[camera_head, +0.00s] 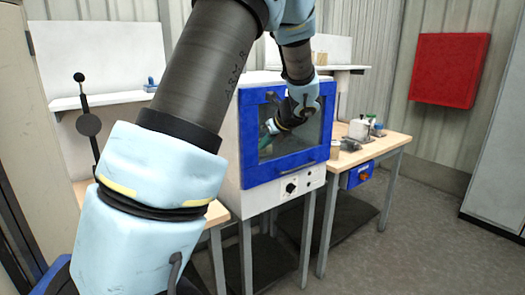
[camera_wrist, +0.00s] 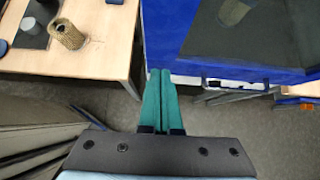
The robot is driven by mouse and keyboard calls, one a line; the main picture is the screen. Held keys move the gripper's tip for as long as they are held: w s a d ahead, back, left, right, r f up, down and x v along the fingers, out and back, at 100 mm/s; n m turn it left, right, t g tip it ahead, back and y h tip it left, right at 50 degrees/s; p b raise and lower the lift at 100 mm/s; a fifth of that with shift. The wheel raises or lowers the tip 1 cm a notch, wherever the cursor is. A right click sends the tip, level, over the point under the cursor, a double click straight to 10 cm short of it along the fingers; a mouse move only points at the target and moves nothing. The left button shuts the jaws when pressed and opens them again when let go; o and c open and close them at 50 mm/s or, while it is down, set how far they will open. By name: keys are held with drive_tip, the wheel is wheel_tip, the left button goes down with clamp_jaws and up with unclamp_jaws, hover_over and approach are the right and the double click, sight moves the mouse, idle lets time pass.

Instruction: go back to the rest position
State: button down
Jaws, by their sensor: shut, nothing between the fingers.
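My gripper (camera_wrist: 160,72) has two long green fingers. In the wrist view they lie side by side, shut, with nothing between them and grey floor around them. In the head view my arm reaches across the middle, and the green fingers (camera_head: 265,138) show partly in front of the cabinet's window. The white cabinet (camera_head: 232,150) has a blue-framed door (camera_head: 262,172) that looks closed. The blue door also fills the upper right of the wrist view (camera_wrist: 182,30), beyond the fingertips and apart from them as far as I can tell.
In the wrist view a wooden table (camera_wrist: 105,62) at upper left holds a tan ribbed cylinder (camera_wrist: 67,35) and dark items. In the head view a right-hand table (camera_head: 385,143) carries small containers (camera_head: 358,128). A red wall box (camera_head: 448,70) hangs behind. Floor at right is clear.

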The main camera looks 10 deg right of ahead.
drive_tip(key=b+v, duration=0.1)
drive_tip(key=v, duration=0.6)
drive_tip(key=s+a+f+n+g+h, duration=0.2)
drive_tip(key=s+a+f+n, duration=0.4)
drive_tip(key=n, duration=0.8)
drive_tip(key=s+a+f+n+g+h, duration=0.2)
drive_tip(key=s+a+f+n+g, duration=0.2)
drive_tip(key=s+a+f+n, duration=0.3)
drive_tip(key=s+a+n, duration=0.5)
drive_tip(key=s+n, duration=0.2)
drive_tip(key=n, duration=0.1)
drive_tip(key=shift+s+a+f+h, duration=0.2)
drive_tip(key=shift+s+a+h, duration=0.05)
drive_tip(key=shift+s+h, duration=0.05)
